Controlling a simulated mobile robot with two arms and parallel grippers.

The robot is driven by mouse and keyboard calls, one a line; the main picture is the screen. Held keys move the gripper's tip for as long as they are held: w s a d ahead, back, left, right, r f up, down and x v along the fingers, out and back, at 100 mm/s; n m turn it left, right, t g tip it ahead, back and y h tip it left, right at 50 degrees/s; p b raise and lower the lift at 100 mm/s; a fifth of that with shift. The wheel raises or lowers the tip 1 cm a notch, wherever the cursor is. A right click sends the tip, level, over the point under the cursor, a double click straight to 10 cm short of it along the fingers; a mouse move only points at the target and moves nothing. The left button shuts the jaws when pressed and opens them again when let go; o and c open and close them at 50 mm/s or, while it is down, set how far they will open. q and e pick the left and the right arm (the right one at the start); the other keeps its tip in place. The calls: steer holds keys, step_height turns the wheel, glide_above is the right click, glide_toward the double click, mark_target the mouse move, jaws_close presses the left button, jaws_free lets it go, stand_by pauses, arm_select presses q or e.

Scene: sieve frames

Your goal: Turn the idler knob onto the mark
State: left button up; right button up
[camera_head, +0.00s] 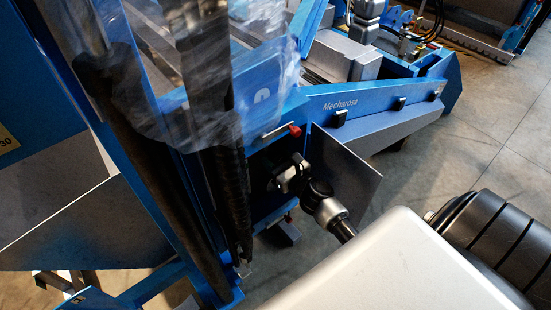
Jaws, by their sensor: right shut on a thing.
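My right gripper (288,178) reaches from the lower right to a dark recess in the side of the blue machine. Its jaws are shut on the idler knob (273,184), a small dark part that is mostly hidden by the jaws and in shadow. I cannot make out the mark or the angle of the knob. My left gripper is not in view.
A grey plate (344,172) stands out beside my right wrist, very close to it. Small red parts (295,130) sit above and below the recess. The blue beam (375,99) runs to the upper right. Grey floor (492,125) is open at right.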

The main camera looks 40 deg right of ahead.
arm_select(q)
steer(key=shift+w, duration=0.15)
arm_select(e)
steer(key=shift+f+n+b, duration=0.1)
steer(key=shift+n+b, duration=0.3)
steer(key=shift+n, duration=0.6)
steer(key=n+b, duration=0.2)
steer(key=n, duration=0.3)
steer(key=n+b, duration=0.1)
steer(key=n, duration=0.4)
steer(key=shift+a+b, duration=0.1)
steer(key=shift+b, duration=0.25)
steer(key=n, duration=0.3)
steer(key=shift+b, duration=0.3)
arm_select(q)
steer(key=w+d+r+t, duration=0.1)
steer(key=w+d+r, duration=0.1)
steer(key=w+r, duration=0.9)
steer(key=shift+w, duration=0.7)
arm_select(e)
steer(key=shift+f+n, duration=0.1)
steer(key=shift+n, duration=1.2)
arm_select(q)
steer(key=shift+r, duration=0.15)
arm_select(e)
steer(key=o, duration=0.9)
